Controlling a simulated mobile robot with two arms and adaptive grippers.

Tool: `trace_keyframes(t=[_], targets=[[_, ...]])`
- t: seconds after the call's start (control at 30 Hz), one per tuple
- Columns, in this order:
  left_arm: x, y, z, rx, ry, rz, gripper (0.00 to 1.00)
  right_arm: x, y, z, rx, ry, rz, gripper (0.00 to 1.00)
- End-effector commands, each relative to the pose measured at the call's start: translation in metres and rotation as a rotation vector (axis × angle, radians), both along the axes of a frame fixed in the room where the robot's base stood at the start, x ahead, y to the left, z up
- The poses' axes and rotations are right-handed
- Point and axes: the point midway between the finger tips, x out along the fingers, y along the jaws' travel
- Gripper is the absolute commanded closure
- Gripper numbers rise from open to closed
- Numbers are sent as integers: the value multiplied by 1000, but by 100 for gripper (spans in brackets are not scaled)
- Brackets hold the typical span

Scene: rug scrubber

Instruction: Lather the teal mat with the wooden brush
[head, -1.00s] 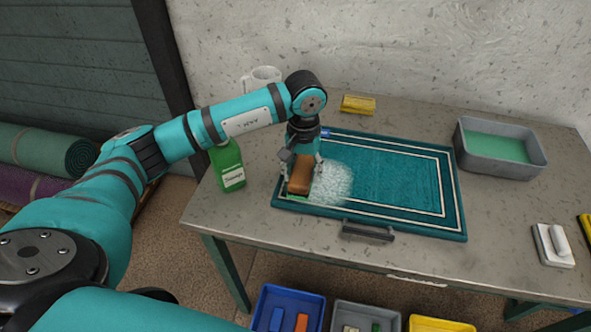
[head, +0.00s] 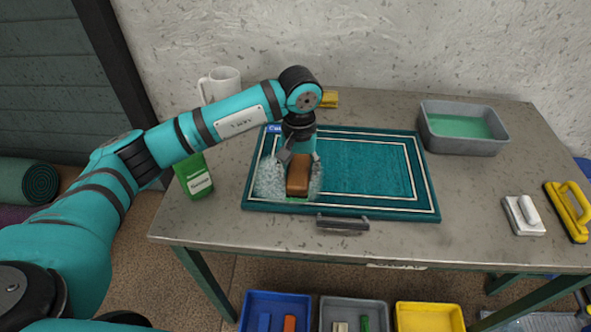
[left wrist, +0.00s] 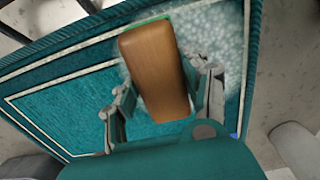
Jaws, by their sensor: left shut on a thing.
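The teal mat (head: 375,165) with white border lines lies flat on the table. My left gripper (head: 299,162) is shut on the wooden brush (head: 298,180) over the left part of the mat. The brush also shows between the fingers in the left wrist view (left wrist: 155,70); its bristles are hidden underneath. White foam (head: 268,180) covers the mat's left end, on both sides of the brush. The mat's middle and right show no foam. My right gripper is not in view.
A grey tub of green liquid (head: 463,128) sits at the back right. A white-handled block (head: 523,214) and a yellow-handled tool (head: 568,211) lie at the right. Bins (head: 430,316) sit below.

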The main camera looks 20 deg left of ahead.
Motion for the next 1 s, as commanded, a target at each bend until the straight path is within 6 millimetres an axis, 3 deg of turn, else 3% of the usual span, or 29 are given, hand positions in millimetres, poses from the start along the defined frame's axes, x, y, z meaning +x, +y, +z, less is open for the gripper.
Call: trace_keyframes(t=[0.5, 0.83, 1.0], targets=[[1, 1, 46, 2, -3, 1, 94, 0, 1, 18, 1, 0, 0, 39], [1, 1, 46, 1, -2, 3, 94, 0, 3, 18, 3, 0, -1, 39], [0, 5, 50, -4, -2, 26, 94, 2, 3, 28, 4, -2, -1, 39]])
